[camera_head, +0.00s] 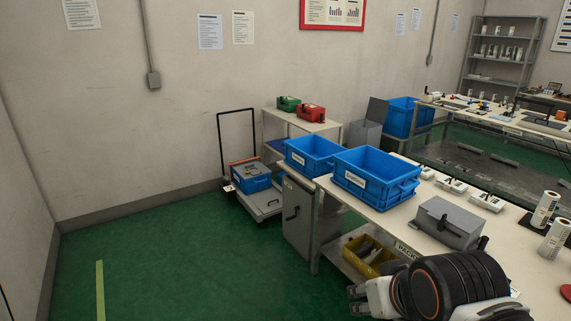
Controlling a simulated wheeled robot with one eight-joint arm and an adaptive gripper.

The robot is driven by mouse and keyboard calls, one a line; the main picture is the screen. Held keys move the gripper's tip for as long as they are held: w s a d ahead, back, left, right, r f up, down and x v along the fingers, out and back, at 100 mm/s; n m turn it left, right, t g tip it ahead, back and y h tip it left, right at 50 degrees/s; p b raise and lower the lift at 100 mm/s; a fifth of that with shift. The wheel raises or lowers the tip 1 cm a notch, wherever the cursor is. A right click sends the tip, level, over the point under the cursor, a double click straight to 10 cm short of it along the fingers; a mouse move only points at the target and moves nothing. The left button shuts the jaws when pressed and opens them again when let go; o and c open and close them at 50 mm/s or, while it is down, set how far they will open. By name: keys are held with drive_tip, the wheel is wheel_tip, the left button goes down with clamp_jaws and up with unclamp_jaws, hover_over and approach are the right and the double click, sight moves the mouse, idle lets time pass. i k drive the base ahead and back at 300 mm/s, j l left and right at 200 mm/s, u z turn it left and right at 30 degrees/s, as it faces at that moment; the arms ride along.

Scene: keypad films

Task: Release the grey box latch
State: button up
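My gripper (356,300) is at the bottom of the picture, in front of and below the table edge, pointing left. Its two dark fingertips look apart with nothing between them. It is clear of the grey box, to its lower left. My dark arm joint covers part of the table in front of the box.
White devices (451,184) and white rolls (545,208) are behind and right. A yellow bin (362,258) sits on the lower shelf. Green floor (180,270) is free on the left.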

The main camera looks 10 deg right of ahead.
sight(441, 227)
drive_tip(key=i+j+z, duration=0.2)
drive_tip(key=j, duration=0.25)
drive_tip(key=j+z, duration=0.2)
drive_tip(key=j, duration=0.25)
drive_tip(key=i+j+z, duration=0.1)
drive_tip(key=j+z, duration=0.15)
drive_tip(key=j, duration=0.25)
